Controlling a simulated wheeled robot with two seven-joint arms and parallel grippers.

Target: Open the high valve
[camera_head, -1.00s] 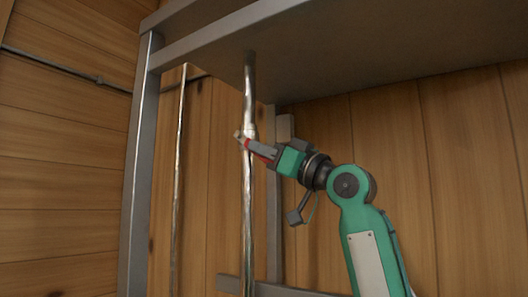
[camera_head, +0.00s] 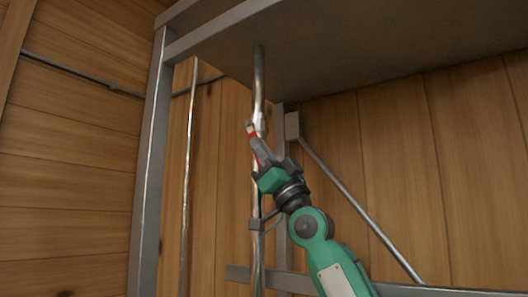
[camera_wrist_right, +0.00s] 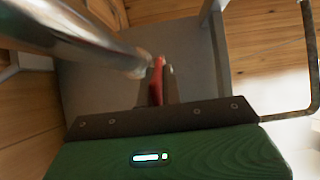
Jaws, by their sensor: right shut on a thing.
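The high valve (camera_head: 259,124) sits on a shiny vertical pipe (camera_head: 259,85) under the large metal pan. Its red lever (camera_head: 253,140) slopes steeply down, close to the pipe. My right gripper (camera_head: 260,152) reaches up from below right and is shut on the lever. In the right wrist view the red lever (camera_wrist_right: 157,82) stands between the dark fingers, and the pipe (camera_wrist_right: 80,40) comes in from the upper left. The fingers hide part of the lever. My left gripper is not in view.
The grey pan underside (camera_head: 350,50) hangs above my right gripper. A metal frame leg (camera_head: 150,160) and a thinner pipe (camera_head: 188,170) stand to the left. A diagonal brace (camera_head: 360,210) and lower crossbar (camera_head: 420,291) lie to the right. Wooden walls are behind.

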